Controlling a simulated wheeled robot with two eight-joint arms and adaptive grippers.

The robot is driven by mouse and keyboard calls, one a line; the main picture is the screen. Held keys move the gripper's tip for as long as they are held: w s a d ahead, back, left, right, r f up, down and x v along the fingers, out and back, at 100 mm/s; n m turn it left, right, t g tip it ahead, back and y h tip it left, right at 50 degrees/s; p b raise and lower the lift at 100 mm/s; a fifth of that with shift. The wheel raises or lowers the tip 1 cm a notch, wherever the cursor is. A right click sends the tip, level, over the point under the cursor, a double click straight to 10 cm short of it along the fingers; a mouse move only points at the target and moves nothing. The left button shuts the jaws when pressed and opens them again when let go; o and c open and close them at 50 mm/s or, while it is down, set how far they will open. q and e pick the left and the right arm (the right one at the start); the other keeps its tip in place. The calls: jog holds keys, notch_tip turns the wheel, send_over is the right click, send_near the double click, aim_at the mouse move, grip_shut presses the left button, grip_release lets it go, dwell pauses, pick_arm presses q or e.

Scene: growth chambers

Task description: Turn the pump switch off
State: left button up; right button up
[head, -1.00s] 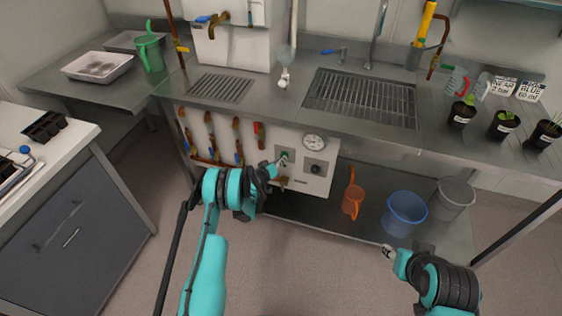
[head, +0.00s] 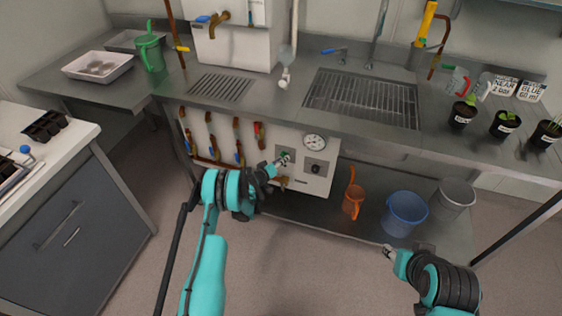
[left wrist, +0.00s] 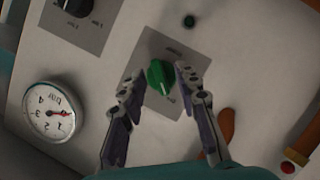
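The pump switch is a green knob (left wrist: 160,77) on a grey square plate (left wrist: 146,55) in the left wrist view. In the head view the switch (head: 286,155) sits on the white panel under the counter, partly covered by my gripper. My left gripper (left wrist: 154,84) is open, with one finger on each side of the green knob; whether the fingers touch it I cannot tell. It also shows in the head view (head: 279,163). My right gripper (head: 388,251) is low at the right, away from the panel; its fingers are too small to read.
A round gauge (head: 314,142) and a black knob (head: 315,169) are right of the switch. Pipes with red and orange valves (head: 238,140) are on its left. An orange jug (head: 353,199) and a blue bucket (head: 404,213) stand on the lower shelf.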

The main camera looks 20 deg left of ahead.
pick_arm(q)
jog(key=v, duration=0.7)
jog(key=shift+s, duration=0.25)
dwell(0.3)
